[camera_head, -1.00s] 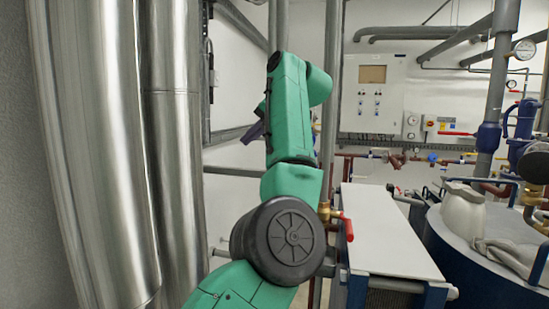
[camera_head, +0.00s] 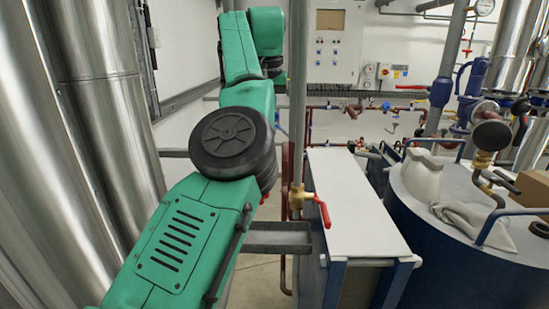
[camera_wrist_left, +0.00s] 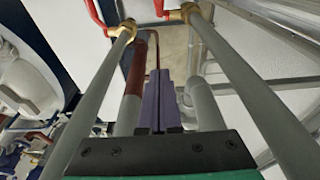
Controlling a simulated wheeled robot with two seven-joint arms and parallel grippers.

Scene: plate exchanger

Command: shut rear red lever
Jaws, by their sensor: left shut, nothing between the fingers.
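A red lever (camera_head: 322,210) on a brass valve (camera_head: 298,198) shows on a vertical grey pipe in the head view, just right of my left arm. It hangs down and to the right, away from the pipe. The left wrist view shows two red levers at the top: one at the upper left (camera_wrist_left: 97,16) and one at the top centre (camera_wrist_left: 162,8), each at a brass fitting on its own grey pipe. I cannot tell which is the rear one. My left gripper (camera_wrist_left: 158,85) has purple fingers, shut and empty between those pipes, apart from both levers. The head view does not show it.
A white-topped unit (camera_head: 352,200) stands right of the pipe, with a blue tank (camera_head: 440,240) beyond it. Large silver pipes (camera_head: 105,110) stand on the left. A control panel (camera_head: 330,45) is on the back wall. In the wrist view, grey pipes flank the fingers closely.

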